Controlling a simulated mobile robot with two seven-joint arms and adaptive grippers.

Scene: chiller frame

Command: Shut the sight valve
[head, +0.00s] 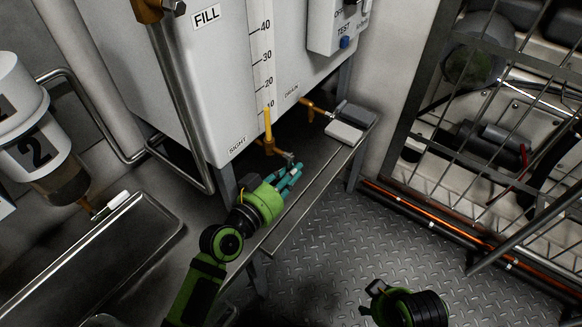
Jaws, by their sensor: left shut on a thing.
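The sight valve (267,147) is a brass fitting under the white tank's lower corner, by the SIGHT label (238,147). A yellow sight tube (267,124) rises from it beside the scale. My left gripper (294,170), with teal fingers, is just below and right of the valve body. It is shut at a small grey end piece of the valve, apparently its handle; the fingers partly hide the contact. The handle's exact angle is hard to tell. My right gripper (374,290) is at the bottom, away from the valve; its fingers are not clear.
The drain valve (312,108) is right of the sight valve, with a grey block (344,131) on the shelf (318,178) nearby. A metal pipe (178,100) runs down the tank's left side. A wire cage (480,130) stands right. The plate floor (360,235) is open.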

